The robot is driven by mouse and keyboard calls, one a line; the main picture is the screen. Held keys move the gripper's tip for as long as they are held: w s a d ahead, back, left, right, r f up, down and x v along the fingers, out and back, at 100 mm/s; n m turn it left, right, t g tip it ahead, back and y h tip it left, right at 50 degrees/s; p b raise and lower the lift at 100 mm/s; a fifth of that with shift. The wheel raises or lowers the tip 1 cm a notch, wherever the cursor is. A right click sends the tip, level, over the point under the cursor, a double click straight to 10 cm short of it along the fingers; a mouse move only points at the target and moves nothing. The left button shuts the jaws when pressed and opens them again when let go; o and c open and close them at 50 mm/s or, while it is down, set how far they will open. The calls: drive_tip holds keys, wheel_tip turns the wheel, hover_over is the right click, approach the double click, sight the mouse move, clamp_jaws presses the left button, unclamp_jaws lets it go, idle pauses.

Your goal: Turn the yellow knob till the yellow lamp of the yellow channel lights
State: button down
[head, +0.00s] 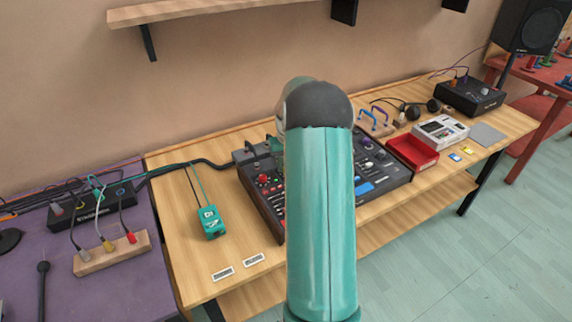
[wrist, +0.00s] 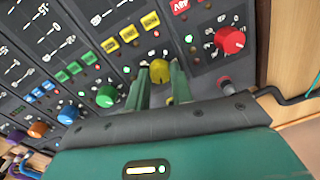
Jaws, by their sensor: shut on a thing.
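The yellow knob (wrist: 160,72) sits on the dark mixer panel in the wrist view, between the two green fingers of my gripper (wrist: 160,69). The fingers are shut on the knob, one on each side. Yellow buttons (wrist: 129,33) lie above the knob in its channel. Small lamp spots show near the knob, but I cannot tell for sure whether the yellow lamp is lit. In the head view the mixer (head: 376,165) stands on the wooden table, and my arm hides its middle, my gripper and the yellow knob.
In the wrist view a red knob (wrist: 230,40) is close on the right and a green knob (wrist: 105,96) on the left. A teal pedal (head: 211,222) lies left of the mixer. A red tray (head: 412,153) stands to its right. A black cable runs behind.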

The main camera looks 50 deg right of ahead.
drive_tip(key=c, duration=1.2)
unclamp_jaws()
drive_tip(key=shift+c, duration=0.2)
drive_tip(key=shift+r, duration=0.1)
wheel_tip(320, 180, up, 14)
drive_tip(key=shift+s+d, duration=0.15)
drive_tip(key=shift+d, duration=0.1)
drive_tip(key=shift+f, duration=0.2)
